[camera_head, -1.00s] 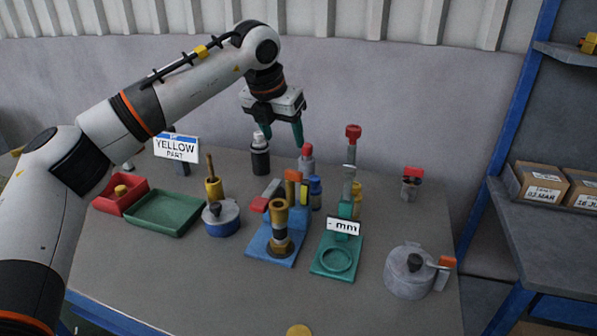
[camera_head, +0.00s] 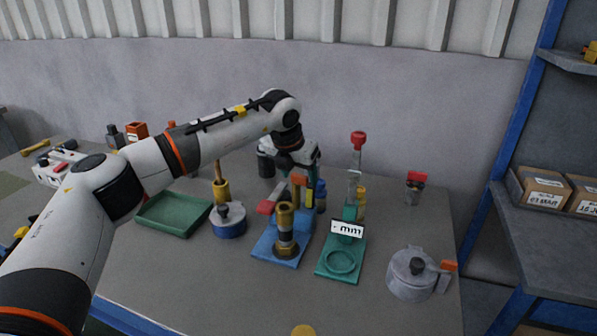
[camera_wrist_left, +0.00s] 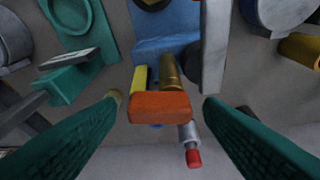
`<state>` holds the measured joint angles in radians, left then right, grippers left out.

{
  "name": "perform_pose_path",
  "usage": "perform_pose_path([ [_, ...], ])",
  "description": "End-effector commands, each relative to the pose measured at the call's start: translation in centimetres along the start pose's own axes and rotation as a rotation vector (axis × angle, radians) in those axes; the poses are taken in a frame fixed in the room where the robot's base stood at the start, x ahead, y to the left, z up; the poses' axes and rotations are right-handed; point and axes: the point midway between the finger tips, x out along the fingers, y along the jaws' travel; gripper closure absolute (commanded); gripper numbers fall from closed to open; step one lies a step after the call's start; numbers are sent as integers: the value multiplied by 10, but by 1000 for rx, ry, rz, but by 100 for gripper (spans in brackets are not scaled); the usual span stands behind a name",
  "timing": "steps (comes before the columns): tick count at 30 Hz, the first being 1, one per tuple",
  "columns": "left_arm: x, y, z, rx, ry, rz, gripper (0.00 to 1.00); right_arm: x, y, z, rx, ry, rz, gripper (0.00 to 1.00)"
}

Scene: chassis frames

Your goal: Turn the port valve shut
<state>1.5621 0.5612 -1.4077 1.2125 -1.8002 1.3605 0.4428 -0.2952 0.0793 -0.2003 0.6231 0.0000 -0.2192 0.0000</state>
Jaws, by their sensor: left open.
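A blue stand (camera_head: 272,250) on the table carries an upright brass fitting (camera_head: 285,228). Behind the fitting is an orange handle (camera_head: 299,179), which I take to be the port valve's. In the left wrist view the orange handle (camera_wrist_left: 160,106) sits crosswise on a brass stem (camera_wrist_left: 170,72), between my fingers. My left gripper (camera_wrist_left: 160,104) is open, one teal finger on each side of the handle, with gaps visible. In the head view it points down over the handle, partly hidden by its own wrist. My right gripper is in neither view.
A grey lever with a red end (camera_head: 268,207) is beside the handle. A blue-capped bottle (camera_head: 320,195) stands close on the right. A green gauge stand (camera_head: 338,272), a blue pot (camera_head: 228,221), a green tray (camera_head: 172,214) and a grey pot (camera_head: 411,275) surround the stand. The front table is mostly clear.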

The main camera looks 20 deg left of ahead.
Motion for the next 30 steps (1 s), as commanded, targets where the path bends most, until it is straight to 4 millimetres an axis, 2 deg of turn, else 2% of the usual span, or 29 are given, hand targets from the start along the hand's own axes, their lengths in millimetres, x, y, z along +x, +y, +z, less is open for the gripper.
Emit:
perform_pose_path([
  [3, 0, 0, 0, 0, 0, 0, 40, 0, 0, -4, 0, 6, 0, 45],
  [11, 0, 0, 0, 0, 0, 0, 82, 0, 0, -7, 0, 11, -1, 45],
  [20, -1, -1, 0, 32, 0, 13, 83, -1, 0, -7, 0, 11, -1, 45],
  [30, -2, -2, 1, 231, 2, 99, 83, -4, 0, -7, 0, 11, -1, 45],
])
